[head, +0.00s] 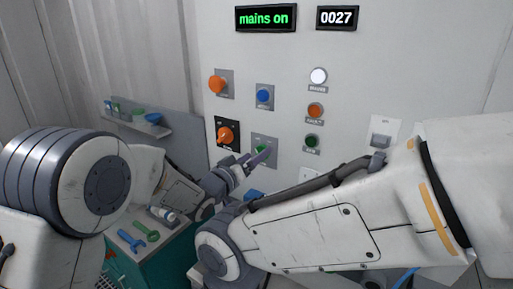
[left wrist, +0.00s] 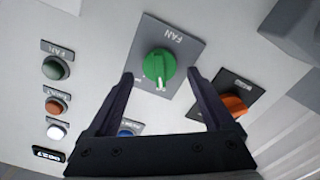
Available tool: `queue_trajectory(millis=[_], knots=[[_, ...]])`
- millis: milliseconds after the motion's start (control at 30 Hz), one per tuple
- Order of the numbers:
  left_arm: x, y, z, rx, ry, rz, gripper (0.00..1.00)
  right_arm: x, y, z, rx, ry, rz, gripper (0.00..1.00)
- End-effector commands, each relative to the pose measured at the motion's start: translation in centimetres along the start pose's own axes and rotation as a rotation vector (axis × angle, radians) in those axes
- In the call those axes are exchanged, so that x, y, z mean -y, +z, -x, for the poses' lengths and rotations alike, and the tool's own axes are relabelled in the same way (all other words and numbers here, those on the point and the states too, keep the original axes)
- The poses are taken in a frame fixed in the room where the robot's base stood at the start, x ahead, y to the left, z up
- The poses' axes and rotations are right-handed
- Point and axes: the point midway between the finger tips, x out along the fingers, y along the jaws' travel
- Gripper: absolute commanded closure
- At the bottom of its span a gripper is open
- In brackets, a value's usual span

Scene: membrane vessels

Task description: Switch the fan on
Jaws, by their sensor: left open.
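The fan switch is a round green knob (left wrist: 159,66) on a grey plate marked FAN, seen in the left wrist view. A white mark shows on its lower edge. In the head view the knob (head: 262,148) is partly covered by my left gripper (head: 252,163). My left gripper (left wrist: 160,95) is open, with one finger on each side of the knob and nothing held. I cannot tell whether the fingers touch it. The green fan lamp (left wrist: 56,67) looks dark; it also shows in the head view (head: 312,141). My right gripper is not in view.
An orange knob on a black plate (head: 226,134) is close left of the fan knob. A blue knob (head: 264,96) is above it. The display (head: 266,18) reads "mains on". A bench with tools (head: 137,238) stands at lower left. My right arm crosses the lower foreground.

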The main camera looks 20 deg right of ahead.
Motion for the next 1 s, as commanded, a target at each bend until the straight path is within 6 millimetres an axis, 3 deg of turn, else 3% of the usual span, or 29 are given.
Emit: queue_trajectory(millis=[133, 433, 600, 667, 1000], knots=[[0.0, 0.0, -1.1, 0.002, 0.000, 0.000, 0.14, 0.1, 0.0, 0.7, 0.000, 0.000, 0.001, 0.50], [0.0, 0.1, -1.3, 0.001, 0.000, 0.000, 0.14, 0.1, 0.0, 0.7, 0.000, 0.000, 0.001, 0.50], [0.0, 0.1, -1.3, 0.000, 0.000, 0.000, 0.79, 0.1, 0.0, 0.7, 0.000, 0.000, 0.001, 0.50], [0.0, 0.1, -1.3, 0.000, -0.001, 0.000, 0.99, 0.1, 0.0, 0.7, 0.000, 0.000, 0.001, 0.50], [0.1, 0.3, -1.3, -0.002, 0.000, -0.051, 0.98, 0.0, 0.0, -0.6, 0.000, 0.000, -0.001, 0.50]])
